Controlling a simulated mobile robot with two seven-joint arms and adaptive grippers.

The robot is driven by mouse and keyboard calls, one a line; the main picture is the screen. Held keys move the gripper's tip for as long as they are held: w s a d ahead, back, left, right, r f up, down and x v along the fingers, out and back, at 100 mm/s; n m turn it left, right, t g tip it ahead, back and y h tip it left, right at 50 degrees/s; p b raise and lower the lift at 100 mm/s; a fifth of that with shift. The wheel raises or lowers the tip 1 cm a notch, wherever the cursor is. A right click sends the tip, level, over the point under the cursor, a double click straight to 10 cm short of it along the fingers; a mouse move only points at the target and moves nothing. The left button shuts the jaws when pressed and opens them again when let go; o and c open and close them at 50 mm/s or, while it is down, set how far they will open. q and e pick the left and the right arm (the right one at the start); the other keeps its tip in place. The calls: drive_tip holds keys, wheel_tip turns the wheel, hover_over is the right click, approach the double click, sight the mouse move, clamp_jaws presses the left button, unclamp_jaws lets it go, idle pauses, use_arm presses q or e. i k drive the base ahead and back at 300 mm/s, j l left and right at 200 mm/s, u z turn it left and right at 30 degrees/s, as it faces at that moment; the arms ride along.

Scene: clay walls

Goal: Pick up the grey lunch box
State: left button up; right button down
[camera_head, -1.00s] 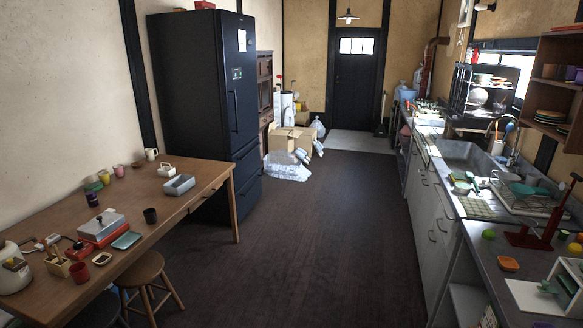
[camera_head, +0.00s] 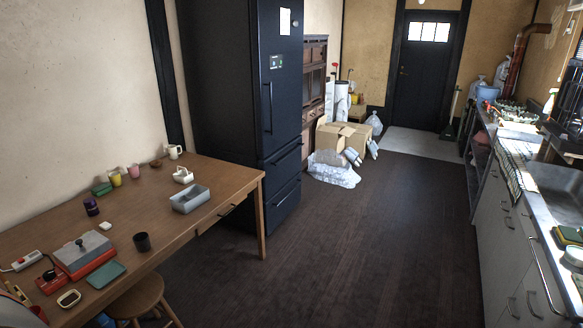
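An open, light grey rectangular box (camera_head: 183,204), which looks like the grey lunch box, sits on the wooden table (camera_head: 150,228) near its right end. The inside of the box looks empty. Neither of my grippers shows in the head view.
A red griddle with a grey lid (camera_head: 84,256) and a green tray (camera_head: 105,274) are on the table's left part. A stool (camera_head: 140,299) stands at its front edge. A black fridge (camera_head: 240,90) stands behind. The floor (camera_head: 370,250) between table and counter is clear.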

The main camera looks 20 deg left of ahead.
sight(189, 199)
drive_tip(key=i+u, duration=0.3)
drive_tip(key=i, duration=0.35)
drive_tip(key=i+l+u, duration=0.2)
drive_tip(key=i+u, duration=0.15)
drive_tip(key=i, duration=0.35)
drive_tip(key=i+u, duration=0.7)
drive_tip(key=i+l+u, duration=0.25)
drive_tip(key=u, duration=0.15)
drive_tip(key=i, duration=0.05)
